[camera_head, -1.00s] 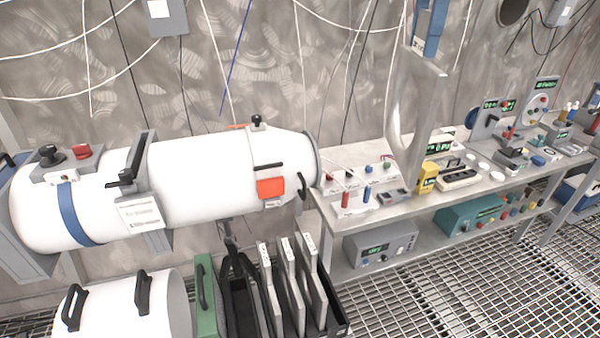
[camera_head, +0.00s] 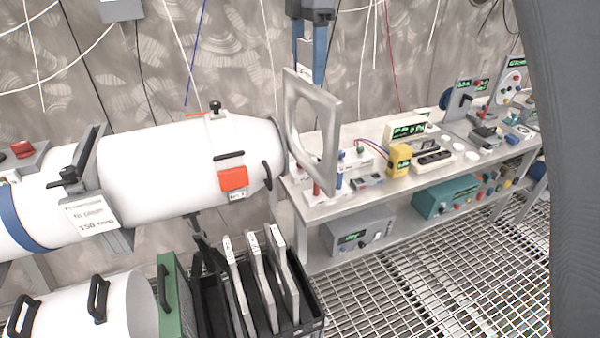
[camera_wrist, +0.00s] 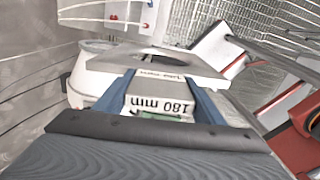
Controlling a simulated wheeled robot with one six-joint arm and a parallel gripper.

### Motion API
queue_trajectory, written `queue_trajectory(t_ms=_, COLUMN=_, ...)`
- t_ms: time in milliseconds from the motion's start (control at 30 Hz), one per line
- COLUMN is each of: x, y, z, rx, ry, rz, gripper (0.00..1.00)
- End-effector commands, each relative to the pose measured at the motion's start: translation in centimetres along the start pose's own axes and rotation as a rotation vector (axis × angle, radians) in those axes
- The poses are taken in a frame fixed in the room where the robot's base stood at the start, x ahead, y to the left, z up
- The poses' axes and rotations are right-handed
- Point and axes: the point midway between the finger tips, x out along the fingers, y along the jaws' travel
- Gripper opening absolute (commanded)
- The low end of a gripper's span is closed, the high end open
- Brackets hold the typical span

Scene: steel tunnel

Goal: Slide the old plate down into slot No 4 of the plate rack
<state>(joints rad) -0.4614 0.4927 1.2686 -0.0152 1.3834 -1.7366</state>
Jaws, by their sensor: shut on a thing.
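My gripper (camera_head: 311,50) has blue fingers and is shut on the top tab of a grey metal plate (camera_head: 328,150) with a large round hole. The plate hangs upright in the air, in front of the workbench and to the right of the white tube. In the wrist view the fingers (camera_wrist: 160,95) grip the plate's tab, whose label (camera_wrist: 158,105) reads 180 mm. The black plate rack (camera_head: 312,318) stands low at the bottom centre, below and left of the plate. Several grey plates (camera_head: 262,280) with white labels stand in it. The slot numbers cannot be read.
A white tube (camera_head: 170,165) with an orange tag lies left of the held plate. A green board (camera_head: 172,295) and a white cylinder (camera_head: 90,305) stand left of the rack. The workbench (camera_head: 300,195) with instruments is behind. Grated floor (camera_head: 430,280) is free at right.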

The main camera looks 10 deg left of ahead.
Motion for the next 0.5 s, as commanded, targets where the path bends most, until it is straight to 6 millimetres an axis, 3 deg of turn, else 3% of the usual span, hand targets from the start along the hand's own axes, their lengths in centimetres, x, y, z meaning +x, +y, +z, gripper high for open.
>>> queue_trajectory(t_ms=100, x=3.7, y=-1.3, z=-0.2, rx=-0.051, ry=-0.004, rz=-0.001, gripper=0.36)
queue_trajectory(t_ms=333, x=9.1, y=-3.6, z=-0.6, rx=-0.124, ry=-0.010, rz=-0.002, gripper=0.36)
queue_trajectory(t_ms=500, x=13.2, y=-5.0, z=-2.0, rx=-0.109, ry=-0.006, rz=0.001, gripper=0.36)
